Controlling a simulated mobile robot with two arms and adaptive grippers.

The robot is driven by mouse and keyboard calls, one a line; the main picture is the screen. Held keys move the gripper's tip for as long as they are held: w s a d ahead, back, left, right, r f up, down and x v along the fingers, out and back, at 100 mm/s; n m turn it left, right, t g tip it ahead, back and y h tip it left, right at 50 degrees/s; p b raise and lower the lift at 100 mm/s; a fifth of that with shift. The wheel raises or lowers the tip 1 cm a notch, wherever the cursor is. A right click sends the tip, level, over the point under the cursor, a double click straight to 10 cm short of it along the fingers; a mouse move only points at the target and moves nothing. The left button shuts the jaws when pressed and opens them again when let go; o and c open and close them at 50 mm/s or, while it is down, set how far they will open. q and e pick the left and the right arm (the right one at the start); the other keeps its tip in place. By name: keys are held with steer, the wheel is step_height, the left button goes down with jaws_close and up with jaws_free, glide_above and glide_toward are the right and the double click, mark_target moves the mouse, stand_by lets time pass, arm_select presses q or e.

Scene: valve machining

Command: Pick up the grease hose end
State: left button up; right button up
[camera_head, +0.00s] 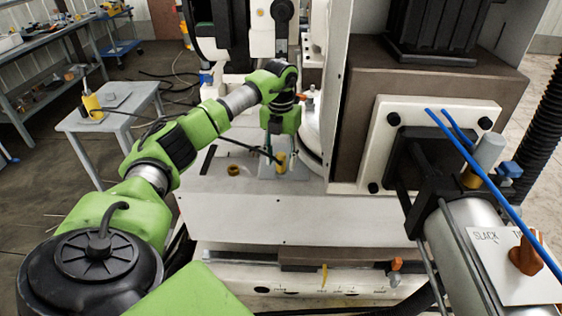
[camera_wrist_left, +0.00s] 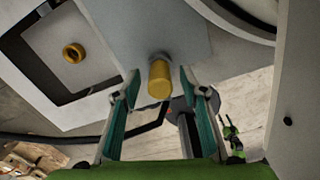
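The grease hose end appears to be the yellow cylinder (camera_head: 281,163) at the grey plate on the machine bed; it also shows in the wrist view (camera_wrist_left: 159,80). A black hose (camera_head: 240,144) runs to it from the left. My left gripper (camera_wrist_left: 158,90) points down at the yellow cylinder, with its green-padded fingers apart on either side of it in the picture. I see no finger contact. In the head view the left gripper (camera_head: 279,148) is small and partly hidden by its own wrist. My right gripper is not in view.
A brass ring fitting (camera_head: 233,170) sits on the bed, left of the cylinder. A side table (camera_head: 118,104) holds a yellow grease pump (camera_head: 91,103). The big machine housing (camera_head: 352,120) stands close on the right. The front bed (camera_head: 300,210) is clear.

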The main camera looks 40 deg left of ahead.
arm_select(q)
jaws_close()
steer(key=shift+r, duration=0.15)
